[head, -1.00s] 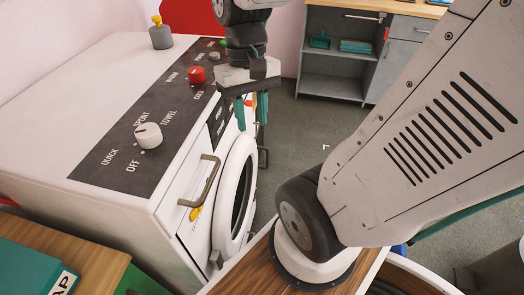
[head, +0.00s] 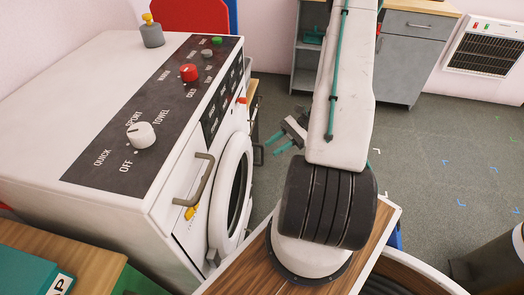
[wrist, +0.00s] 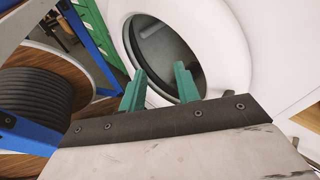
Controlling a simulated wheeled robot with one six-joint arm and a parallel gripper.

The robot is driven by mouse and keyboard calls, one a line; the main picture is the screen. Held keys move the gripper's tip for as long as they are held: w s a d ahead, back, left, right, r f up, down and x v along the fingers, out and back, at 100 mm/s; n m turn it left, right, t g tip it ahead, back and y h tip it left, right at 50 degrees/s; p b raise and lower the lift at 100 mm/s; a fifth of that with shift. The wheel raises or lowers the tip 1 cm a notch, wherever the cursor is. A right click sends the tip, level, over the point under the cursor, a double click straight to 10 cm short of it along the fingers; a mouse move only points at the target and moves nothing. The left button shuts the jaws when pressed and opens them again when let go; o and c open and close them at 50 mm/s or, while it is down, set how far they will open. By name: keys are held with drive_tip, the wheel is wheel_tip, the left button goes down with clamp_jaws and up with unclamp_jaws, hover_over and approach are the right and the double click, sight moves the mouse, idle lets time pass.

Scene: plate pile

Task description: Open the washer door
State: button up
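The white washer (head: 110,75) stands at the left with its control panel on top. Its round door (head: 233,195) is on the front and looks shut, with a white ring around dark glass. In the wrist view the door (wrist: 225,45) fills the upper middle. My gripper (head: 279,143) is to the right of the washer front, partly hidden by my arm. Its two green fingers (wrist: 160,85) are apart with nothing between them. They point toward the door and overlap its lower rim in the wrist view; I cannot tell whether they touch it.
A curved drawer handle (head: 198,180) sticks out left of the door. A cable reel (wrist: 45,100) and blue frame are at the wrist view's left. A grey cabinet (head: 402,60) stands at the back.

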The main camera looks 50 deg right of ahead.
drive_tip(key=d+f+m+t, duration=0.4)
drive_tip(key=f+m+t, duration=0.15)
drive_tip(key=f, duration=0.35)
drive_tip(key=m+t+h, duration=0.2)
drive_tip(key=t, duration=0.2)
hover_over(262, 164)
drive_tip(key=d, duration=0.1)
drive_tip(key=shift+f, duration=0.95)
drive_tip(key=shift+w+a, duration=0.2)
drive_tip(key=shift+w, duration=0.1)
clamp_jaws()
